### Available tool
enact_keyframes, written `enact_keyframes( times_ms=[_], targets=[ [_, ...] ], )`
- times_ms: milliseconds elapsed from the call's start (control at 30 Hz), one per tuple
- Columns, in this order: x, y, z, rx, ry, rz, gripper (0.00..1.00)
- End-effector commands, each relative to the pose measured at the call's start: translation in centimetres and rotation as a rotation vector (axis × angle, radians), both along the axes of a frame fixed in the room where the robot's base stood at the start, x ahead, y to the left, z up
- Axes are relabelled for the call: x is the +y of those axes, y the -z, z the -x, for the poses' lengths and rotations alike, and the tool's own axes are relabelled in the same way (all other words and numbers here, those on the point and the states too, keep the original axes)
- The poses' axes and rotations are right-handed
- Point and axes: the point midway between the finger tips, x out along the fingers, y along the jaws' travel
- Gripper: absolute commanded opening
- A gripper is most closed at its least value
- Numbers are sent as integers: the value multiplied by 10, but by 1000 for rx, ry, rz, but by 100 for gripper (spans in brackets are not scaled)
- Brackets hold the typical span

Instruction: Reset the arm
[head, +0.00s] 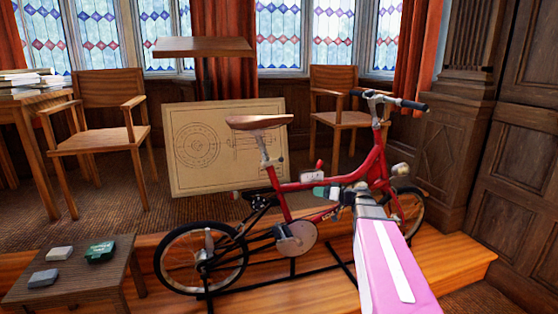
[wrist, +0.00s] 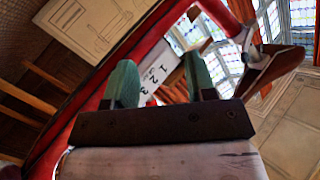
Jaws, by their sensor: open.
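My gripper (head: 327,191) is at the end of my pink arm, close to the red bicycle (head: 380,166) in the head view. In the wrist view the two green fingers of my gripper (wrist: 161,80) stand apart with a gap between them. Nothing shows held in the gap. A white plate with the digits 1 2 3 (wrist: 158,72) shows beyond the fingers, along the red frame tube (wrist: 88,95). I cannot tell whether the fingers touch the bicycle. My arm hides part of the bicycle's front in the head view.
The bicycle stands on a wooden platform (head: 460,254). Behind are a drawing board (head: 190,180), chairs (head: 108,100) and a pedestal table (head: 203,47). Dark panelling (head: 520,150) stands at the right.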

Motion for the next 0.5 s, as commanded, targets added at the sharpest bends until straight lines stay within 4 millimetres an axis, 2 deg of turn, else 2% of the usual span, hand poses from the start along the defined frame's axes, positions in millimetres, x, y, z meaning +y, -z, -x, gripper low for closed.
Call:
enact_keyframes(
  times_ms=[33,200,333,500],
  targets=[
    [15,18,17,80,-22,39,51],
    [47,79,66,374,-57,204,51],
    [59,121,108,589,-34,351,51],
    [59,165,162,830,59,566,51]
  ],
)
